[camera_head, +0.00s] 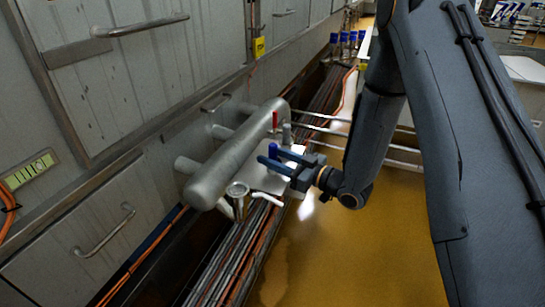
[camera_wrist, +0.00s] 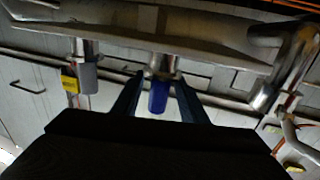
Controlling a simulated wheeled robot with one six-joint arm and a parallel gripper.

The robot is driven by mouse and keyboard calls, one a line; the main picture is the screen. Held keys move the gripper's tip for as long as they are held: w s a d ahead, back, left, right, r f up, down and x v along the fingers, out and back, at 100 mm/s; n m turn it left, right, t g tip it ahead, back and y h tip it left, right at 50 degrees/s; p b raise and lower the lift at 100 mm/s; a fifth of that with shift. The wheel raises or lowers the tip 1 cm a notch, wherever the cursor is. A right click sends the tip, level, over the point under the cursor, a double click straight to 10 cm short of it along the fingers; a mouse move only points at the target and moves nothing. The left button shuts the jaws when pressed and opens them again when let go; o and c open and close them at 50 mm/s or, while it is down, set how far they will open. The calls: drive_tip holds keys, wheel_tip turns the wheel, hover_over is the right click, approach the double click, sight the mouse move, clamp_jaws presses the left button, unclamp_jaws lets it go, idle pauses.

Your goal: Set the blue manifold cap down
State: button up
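The blue manifold cap (camera_wrist: 158,97) is in the middle of the wrist view, lined up with a metal stub (camera_wrist: 161,66) of the manifold. In the head view the cap (camera_head: 272,151) stands upright beside the grey manifold pipe (camera_head: 237,155). My gripper (camera_head: 270,155) is open, with one finger on each side of the cap. The wrist view shows a gap between the cap and each finger of my gripper (camera_wrist: 160,80). Whether the cap is seated on the stub or only touching it, I cannot tell.
A red handle (camera_head: 275,120) rises near the cap. A bare metal plate (camera_head: 262,182) lies beside the pipe. The yellow floor (camera_head: 350,255) is open at right.

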drive_tip(key=shift+r, duration=0.15)
drive_tip(key=p+v, duration=0.1)
drive_tip(key=v, duration=1.1)
drive_tip(key=w+r+m+h, duration=0.1)
drive_tip(key=w+h, duration=0.5)
drive_tip(key=h, duration=0.2)
drive_tip(key=s+d+r+m+g+h, duration=0.2)
drive_tip(key=s+d+r+m+h, duration=0.1)
drive_tip(key=d+r+h, duration=0.1)
drive_tip(key=s+a+r+m+g+h, duration=0.1)
drive_tip(key=s+r+g, duration=0.3)
drive_tip(key=s, duration=1)
drive_tip(key=s+a+r+m+g+h, duration=0.1)
drive_tip(key=s+a+r+m+g, duration=0.1)
drive_tip(key=s, duration=1.2)
wheel_tip(320, 180, up, 2)
drive_tip(key=shift+s+a+r+m+g, duration=0.1)
drive_tip(key=shift+s+a+m+g, duration=0.35)
drive_tip(key=shift+g, duration=0.45)
drive_tip(key=shift+w+d, duration=0.1)
